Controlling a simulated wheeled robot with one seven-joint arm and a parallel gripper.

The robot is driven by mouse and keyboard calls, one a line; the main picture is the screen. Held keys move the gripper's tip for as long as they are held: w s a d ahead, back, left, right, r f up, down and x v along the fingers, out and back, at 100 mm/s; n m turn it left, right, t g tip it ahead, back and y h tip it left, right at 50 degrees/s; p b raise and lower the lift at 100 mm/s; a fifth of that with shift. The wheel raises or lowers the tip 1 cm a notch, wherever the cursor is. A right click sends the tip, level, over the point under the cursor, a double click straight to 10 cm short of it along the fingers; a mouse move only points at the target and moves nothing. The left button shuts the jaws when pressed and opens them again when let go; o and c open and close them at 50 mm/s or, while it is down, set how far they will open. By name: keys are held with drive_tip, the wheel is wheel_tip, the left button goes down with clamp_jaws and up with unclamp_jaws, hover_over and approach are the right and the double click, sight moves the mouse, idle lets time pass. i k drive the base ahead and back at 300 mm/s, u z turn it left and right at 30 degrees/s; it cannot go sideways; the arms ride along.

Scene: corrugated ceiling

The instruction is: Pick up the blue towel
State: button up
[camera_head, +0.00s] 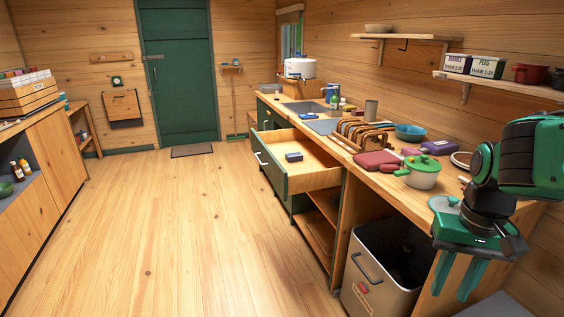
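I cannot make out a clear blue towel. A small dark blue block-like item (294,157) lies in the open drawer (318,177); it is too small to tell whether it is folded cloth. A purple-blue item (422,166) lies on the counter behind the green pot; what it is made of is unclear. My gripper (452,288) is at the lower right, in front of the counter edge, right of the bin. Its teal fingers point down, apart and empty. It is well away from both blue items.
The wooden counter (447,188) holds a green-lidded pot (421,172), a red item (377,161), a wooden rack (362,133) and a blue bowl (410,132). A metal bin (372,280) stands below. The open drawer juts into the room. The floor (170,230) at left is clear.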

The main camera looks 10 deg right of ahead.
sight(295, 157)
drive_tip(key=u, duration=0.05)
drive_tip(key=i, duration=0.45)
drive_tip(key=u, duration=0.5)
drive_tip(key=i, duration=2.3)
drive_tip(key=z, duration=0.1)
